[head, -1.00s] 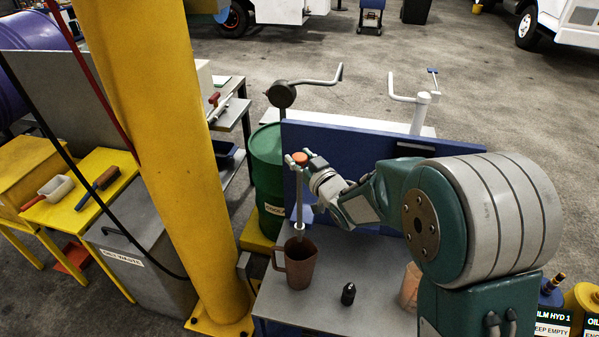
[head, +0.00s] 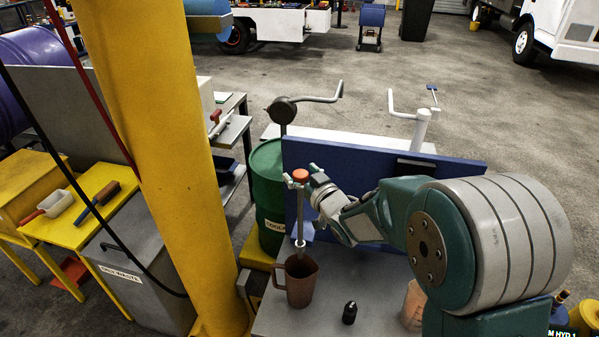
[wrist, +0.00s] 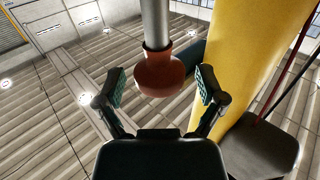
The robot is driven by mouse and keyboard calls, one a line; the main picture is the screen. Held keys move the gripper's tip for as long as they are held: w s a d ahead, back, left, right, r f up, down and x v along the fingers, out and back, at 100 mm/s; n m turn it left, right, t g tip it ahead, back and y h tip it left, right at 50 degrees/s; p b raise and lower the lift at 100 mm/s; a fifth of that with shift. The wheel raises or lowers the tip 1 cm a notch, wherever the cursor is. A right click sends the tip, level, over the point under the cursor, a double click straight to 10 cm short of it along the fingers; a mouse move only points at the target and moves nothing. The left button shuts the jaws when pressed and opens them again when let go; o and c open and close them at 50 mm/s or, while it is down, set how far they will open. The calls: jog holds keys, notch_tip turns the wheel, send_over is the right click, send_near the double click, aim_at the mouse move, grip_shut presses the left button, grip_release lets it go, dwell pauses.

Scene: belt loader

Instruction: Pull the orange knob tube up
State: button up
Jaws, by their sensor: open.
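The orange knob (head: 300,176) tops a thin grey tube (head: 299,212) that stands upright, its lower end inside a brown jug (head: 300,286) on the grey bench. My gripper (head: 301,174) is at the height of the knob, with a finger on either side of it. In the wrist view the knob (wrist: 160,75) sits between my two spread fingers, with a gap on both sides, and the tube (wrist: 155,22) runs away from it. My gripper (wrist: 160,90) is open and holds nothing. The tube's bottom is hidden in the jug.
A yellow post (head: 176,160) stands left of the jug. A blue panel (head: 375,160) is behind the tube, with a green drum (head: 267,200) at its left. A small black bottle (head: 349,312) stands on the bench (head: 300,322) right of the jug.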

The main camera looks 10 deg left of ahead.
jog(key=v, duration=1.1)
jog(key=shift+s+d, duration=0.25)
jog(key=s+d+r+m+h, duration=0.25)
jog(key=d+h, duration=0.25)
jog(key=d, duration=0.3)
jog(key=s+d+r+m+h, duration=0.1)
jog(key=d+r+m+h, duration=0.15)
jog(key=d+h, duration=0.45)
jog(key=s+d+m+g, duration=0.2)
jog(key=s+d+g, duration=0.1)
jog(key=s, duration=0.7)
jog(key=s+d+m+g, duration=0.2)
jog(key=s+d+g, duration=0.1)
jog(key=s, duration=0.7)
jog(key=shift+d+f+g+h, duration=0.35)
jog(key=shift+f+g+h, duration=0.05)
jog(key=shift+g, duration=0.2)
jog(key=shift+w, duration=0.1)
